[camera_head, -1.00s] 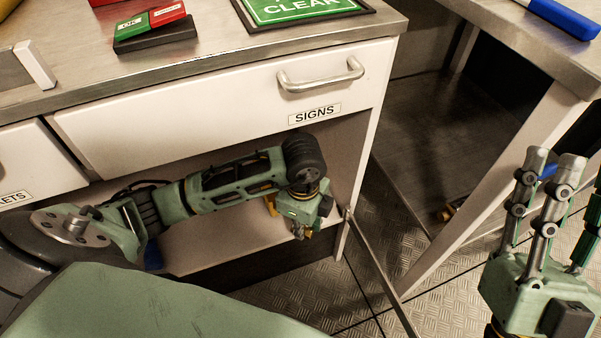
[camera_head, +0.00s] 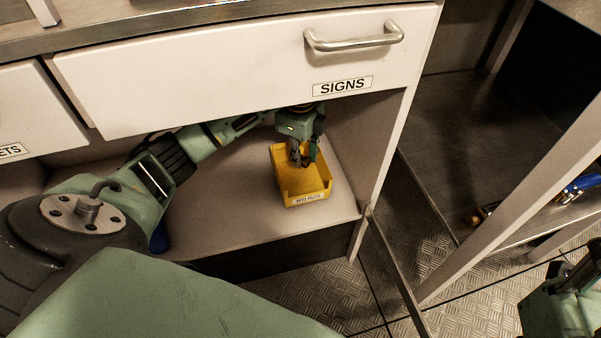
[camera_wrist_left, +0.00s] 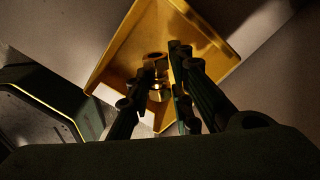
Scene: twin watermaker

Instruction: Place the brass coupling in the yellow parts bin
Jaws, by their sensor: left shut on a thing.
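The yellow parts bin (camera_head: 317,187) stands on the shelf below the SIGNS drawer, with a white label on its front. My left gripper (camera_head: 302,160) points down over the bin's opening. In the left wrist view, its fingers (camera_wrist_left: 158,95) are shut on the brass coupling (camera_wrist_left: 155,63), with the yellow bin (camera_wrist_left: 118,56) around and beyond it. Whether the coupling touches the bin floor I cannot tell. In the head view the fingers hide the coupling. My right gripper (camera_head: 575,285) is partly in view at the lower right, and its fingers are cut off.
The SIGNS drawer (camera_head: 235,70) overhangs the shelf closely above my left arm. The cabinet's side panel (camera_head: 385,155) stands right of the bin. The shelf (camera_head: 225,215) has bare room left of the bin. A blue-handled item (camera_head: 580,186) lies at the right.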

